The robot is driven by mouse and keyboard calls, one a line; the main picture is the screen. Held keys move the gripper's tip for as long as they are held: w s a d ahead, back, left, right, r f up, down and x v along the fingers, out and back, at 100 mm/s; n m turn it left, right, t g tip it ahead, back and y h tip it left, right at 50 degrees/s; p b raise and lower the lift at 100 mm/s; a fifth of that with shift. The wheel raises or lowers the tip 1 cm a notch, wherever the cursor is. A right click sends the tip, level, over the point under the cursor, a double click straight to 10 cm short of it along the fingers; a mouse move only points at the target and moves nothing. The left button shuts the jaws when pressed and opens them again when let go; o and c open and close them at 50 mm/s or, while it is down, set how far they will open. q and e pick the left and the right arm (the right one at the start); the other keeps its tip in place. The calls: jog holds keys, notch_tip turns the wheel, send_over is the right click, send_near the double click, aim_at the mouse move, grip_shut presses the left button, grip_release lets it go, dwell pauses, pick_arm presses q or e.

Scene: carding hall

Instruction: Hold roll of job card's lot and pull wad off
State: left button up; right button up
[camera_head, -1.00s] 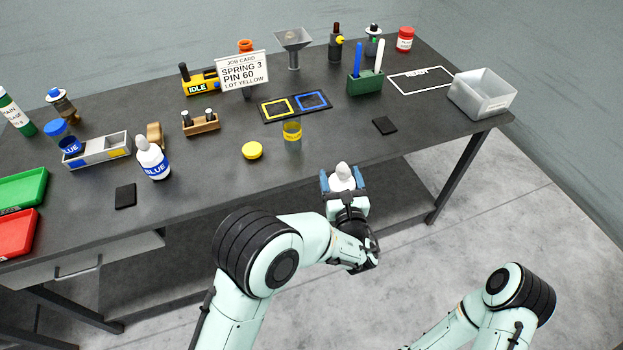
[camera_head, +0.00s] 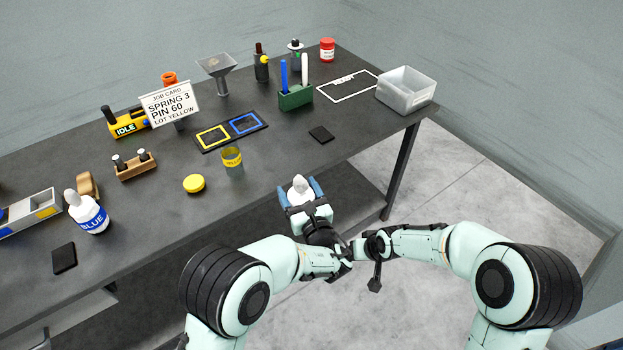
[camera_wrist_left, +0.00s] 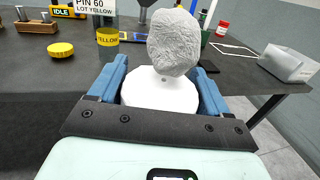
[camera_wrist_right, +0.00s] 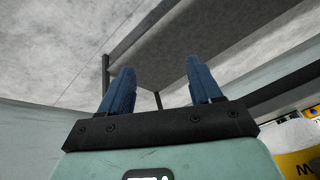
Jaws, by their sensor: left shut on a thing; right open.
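My left gripper (camera_head: 301,192) is shut on a white roll (camera_wrist_left: 160,95) just off the table's front edge. A white, rough wad (camera_wrist_left: 174,42) sticks up from the roll's top; the roll's label is not visible. My right gripper (camera_wrist_right: 157,88) is open and empty; in the head view it is low beside my left wrist, its fingers hard to make out. The job card (camera_head: 170,102) reads spring 3, pin 60, lot yellow. A roll marked blue (camera_head: 91,219), with a white wad on top, stands at the table's left. A clear cup labelled yellow (camera_head: 233,162) stands near the front edge.
A yellow lid (camera_head: 194,183) lies left of the cup. A dark pad (camera_head: 321,134) lies to its right. A tray with yellow and blue squares (camera_head: 230,131), a green pen holder (camera_head: 296,97), a white outline (camera_head: 347,87) and a grey bin (camera_head: 406,92) are farther back.

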jog(key=w+a+r+n+t, duration=0.15)
jog(key=w+r, duration=0.25)
jog(key=r, duration=0.7)
notch_tip(320, 180, up, 18)
jog(key=n+t+y, duration=0.2)
jog(key=n+t, duration=0.1)
send_over(297, 180)
jog(key=s+d, duration=0.3)
jog(key=s, duration=0.3)
jog(key=x, duration=1.1)
jog(key=shift+f, duration=0.45)
grip_shut()
jog(key=shift+r, duration=0.1)
